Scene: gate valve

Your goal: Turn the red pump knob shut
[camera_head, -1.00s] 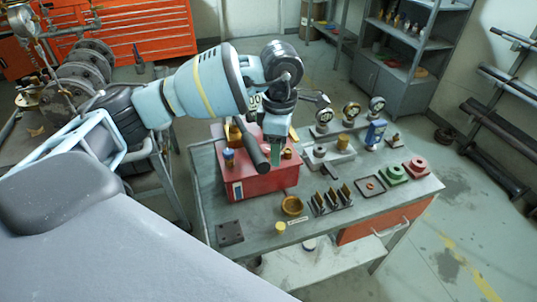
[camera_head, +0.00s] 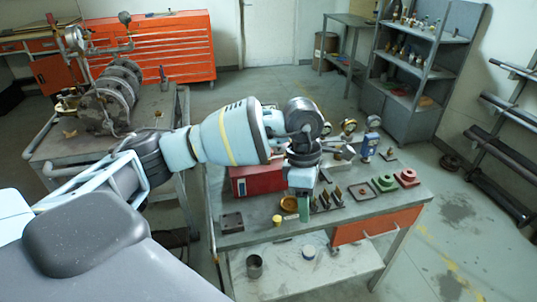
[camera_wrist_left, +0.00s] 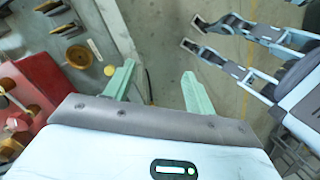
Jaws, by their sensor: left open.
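No knob that I can clearly name as the red pump knob shows. A red box (camera_head: 258,180) stands on the workbench (camera_head: 260,226), its right part hidden behind my left wrist. In the left wrist view the red box (camera_wrist_left: 45,88) is at the left edge, with brass and wooden round parts on it. A small red fitting on a square base (camera_head: 406,178) sits at the bench's right end. My left gripper (camera_head: 303,208) hangs over the bench, right of the box. In the left wrist view its green fingers (camera_wrist_left: 158,84) are apart and empty.
A brass dish (camera_head: 290,204), yellow cylinder (camera_head: 277,220), dark block (camera_head: 232,222) and green fitting (camera_head: 384,183) are on the bench. A disc-shaped machine (camera_head: 115,97) stands on a cart at left. Grey shelves (camera_head: 415,60) stand behind. Floor right of the bench is mostly clear.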

